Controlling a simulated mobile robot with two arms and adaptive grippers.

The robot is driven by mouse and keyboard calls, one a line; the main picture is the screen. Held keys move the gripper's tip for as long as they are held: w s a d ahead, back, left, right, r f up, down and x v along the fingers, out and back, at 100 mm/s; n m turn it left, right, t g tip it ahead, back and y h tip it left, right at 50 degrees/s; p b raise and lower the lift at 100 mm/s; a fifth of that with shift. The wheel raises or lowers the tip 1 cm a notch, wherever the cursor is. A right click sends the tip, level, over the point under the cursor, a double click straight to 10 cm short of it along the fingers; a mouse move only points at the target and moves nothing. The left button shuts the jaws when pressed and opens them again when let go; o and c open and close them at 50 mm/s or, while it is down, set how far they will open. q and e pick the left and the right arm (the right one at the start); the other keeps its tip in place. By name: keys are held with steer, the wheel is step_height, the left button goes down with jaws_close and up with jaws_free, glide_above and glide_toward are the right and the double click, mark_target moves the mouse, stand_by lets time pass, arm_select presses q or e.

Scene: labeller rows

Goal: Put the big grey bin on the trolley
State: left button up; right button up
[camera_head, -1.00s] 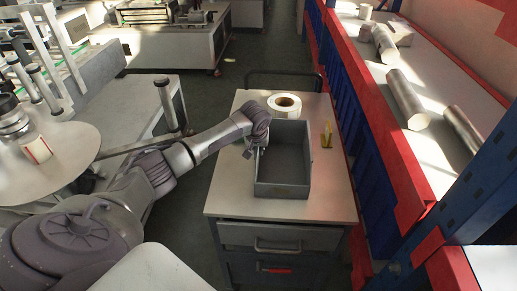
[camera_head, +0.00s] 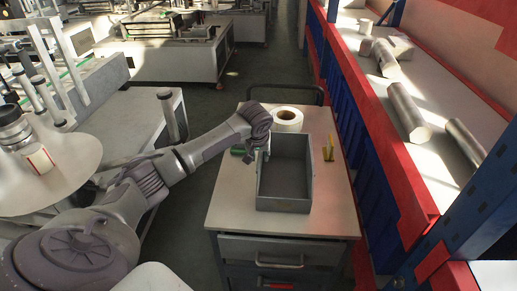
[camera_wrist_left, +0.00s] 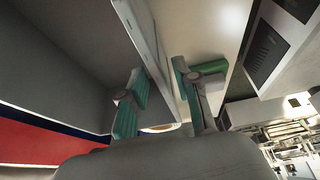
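The big grey bin (camera_head: 284,204) stands upright on the pale top of the trolley (camera_head: 228,215), near its middle. My left gripper (camera_head: 252,154) is at the bin's left wall, near the far corner. In the left wrist view my left gripper (camera_wrist_left: 163,100) has its green-tipped fingers spread, one inside the bin (camera_wrist_left: 55,60) and one outside, with the wall between them. A gap shows beside the wall, so it is open. The inner fingertip is mostly hidden in the head view. My right gripper is not in view.
A white tape roll (camera_head: 288,117) lies behind the bin on the trolley, and a small yellow item (camera_head: 328,148) stands to its right. A red and blue shelf (camera_head: 385,160) with metal cylinders runs close along the right. A round white table (camera_head: 60,180) is at left.

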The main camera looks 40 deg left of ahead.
arm_select(q)
steer(key=v, duration=0.6)
steer(key=shift+r+b, duration=0.3)
steer(key=shift+s, duration=0.15)
